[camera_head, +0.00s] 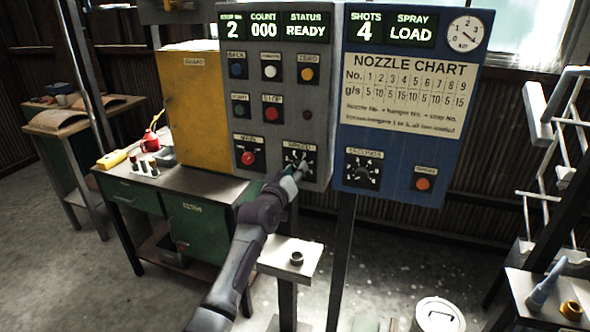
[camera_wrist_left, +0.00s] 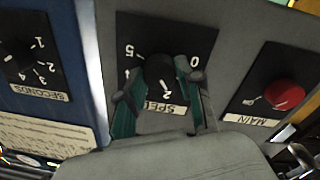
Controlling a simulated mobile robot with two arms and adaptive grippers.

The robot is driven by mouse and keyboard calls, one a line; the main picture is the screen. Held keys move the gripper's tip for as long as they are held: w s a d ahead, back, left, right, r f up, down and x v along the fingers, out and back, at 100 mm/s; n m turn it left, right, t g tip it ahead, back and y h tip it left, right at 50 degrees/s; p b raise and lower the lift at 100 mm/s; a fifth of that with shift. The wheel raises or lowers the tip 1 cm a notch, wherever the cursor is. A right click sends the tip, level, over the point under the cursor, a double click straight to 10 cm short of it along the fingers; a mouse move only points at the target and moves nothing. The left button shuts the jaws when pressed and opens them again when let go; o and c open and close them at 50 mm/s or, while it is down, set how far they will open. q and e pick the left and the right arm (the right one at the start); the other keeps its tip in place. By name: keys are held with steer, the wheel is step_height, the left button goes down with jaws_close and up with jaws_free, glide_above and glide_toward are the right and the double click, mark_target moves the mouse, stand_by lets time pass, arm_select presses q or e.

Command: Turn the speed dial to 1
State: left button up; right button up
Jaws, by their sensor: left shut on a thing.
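The black speed dial (camera_head: 309,153) is on the lower right of the grey control panel (camera_head: 268,68). My left gripper (camera_head: 298,172) reaches up to it and partly covers it in the head view. In the left wrist view the panel appears upside down. There my left gripper (camera_wrist_left: 158,98) has its two green-sided fingers on either side of the dial knob (camera_wrist_left: 159,70), shut on it. The numerals 0, 5 and 2 show around the knob. A short light mark lies close to the 2, but the exact setting is unclear. My right gripper is not in view.
The red main knob (camera_wrist_left: 284,95) is beside the speed dial. The blue panel (camera_head: 405,150) with its seconds dial (camera_head: 362,170) stands to the right. A yellow guard box (camera_head: 195,110) is at left.

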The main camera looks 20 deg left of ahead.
arm_select(q)
steer(key=n+p, duration=0.1)
steer(key=n, duration=0.4)
steer(key=shift+n, duration=0.4)
stand_by(0.4)
steer(key=o, duration=1.2)
steer(key=shift+c, duration=0.2)
steer(key=shift+s, duration=0.1)
steer(key=s, duration=1.1)
steer(key=shift+s+a+f, duration=0.3)
steer(key=shift+s+a, duration=0.1)
